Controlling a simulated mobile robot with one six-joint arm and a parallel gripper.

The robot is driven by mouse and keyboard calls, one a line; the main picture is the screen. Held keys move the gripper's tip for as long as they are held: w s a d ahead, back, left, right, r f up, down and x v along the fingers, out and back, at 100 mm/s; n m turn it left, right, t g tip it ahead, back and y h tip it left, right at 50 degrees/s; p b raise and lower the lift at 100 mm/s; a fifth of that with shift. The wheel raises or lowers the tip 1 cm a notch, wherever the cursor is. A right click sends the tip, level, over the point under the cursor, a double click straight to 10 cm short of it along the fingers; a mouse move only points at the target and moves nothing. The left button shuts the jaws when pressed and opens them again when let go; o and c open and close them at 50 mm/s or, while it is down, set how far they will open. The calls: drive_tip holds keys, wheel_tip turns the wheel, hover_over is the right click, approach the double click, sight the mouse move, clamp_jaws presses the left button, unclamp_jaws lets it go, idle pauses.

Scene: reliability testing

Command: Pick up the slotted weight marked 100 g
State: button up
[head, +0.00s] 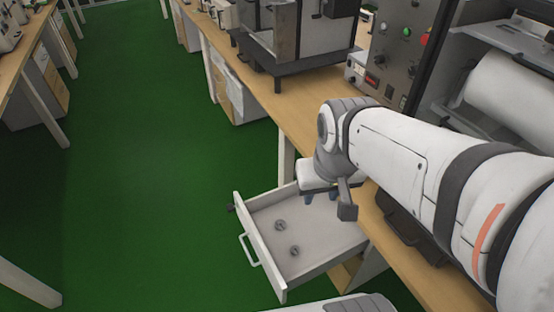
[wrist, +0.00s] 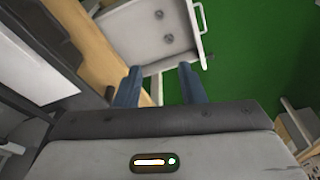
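Two small grey round weights lie apart on the floor of an open white drawer (head: 325,240). In the head view one weight (head: 280,226) is farther back and the other weight (head: 295,250) is nearer. Both also show in the wrist view, one near the top edge (wrist: 159,14) and one below it (wrist: 166,39). Their markings are too small to read, so I cannot tell which is 100 g. My gripper (wrist: 160,70) is open and empty, its two blue fingers well apart.
The drawer has raised walls and a front handle (head: 249,250). It sticks out from under a wooden bench (head: 292,115) carrying machines and a control panel (head: 403,45). The green floor (head: 140,190) left of the drawer is clear.

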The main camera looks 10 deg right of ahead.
drive_tip(key=shift+o, duration=0.2)
drive_tip(key=shift+s, duration=0.1)
drive_tip(key=shift+o, duration=0.8)
drive_tip(key=shift+f, duration=0.15)
drive_tip(key=shift+o, duration=1.2)
drive_tip(key=w+f+b, duration=0.5)
drive_tip(key=f+b, duration=0.1)
drive_tip(key=f, duration=0.5)
drive_tip(key=w+f+n+g+b, duration=0.1)
drive_tip(key=w+f+b, duration=0.4)
drive_tip(key=f, duration=0.6)
drive_tip(key=shift+w+d+f+n+g+b, duration=0.25)
drive_tip(key=shift+f+n+g+b, duration=0.1)
drive_tip(key=shift+b, duration=0.65)
drive_tip(key=n+b, duration=0.1)
drive_tip(key=b, duration=0.8)
hover_over(295, 251)
drive_tip(key=shift+g, duration=0.45)
drive_tip(key=f, duration=2.2)
drive_tip(key=shift+w+d+f, duration=0.1)
drive_tip(key=shift+w+f, duration=0.2)
drive_tip(key=shift+w, duration=0.1)
drive_tip(key=shift+s+f+b, duration=0.15)
drive_tip(key=shift+f+b, duration=0.2)
drive_tip(key=shift+f, duration=0.95)
drive_tip(key=shift+s+f+b, duration=0.15)
drive_tip(key=shift+f+b, duration=0.2)
drive_tip(key=shift+f, duration=0.95)
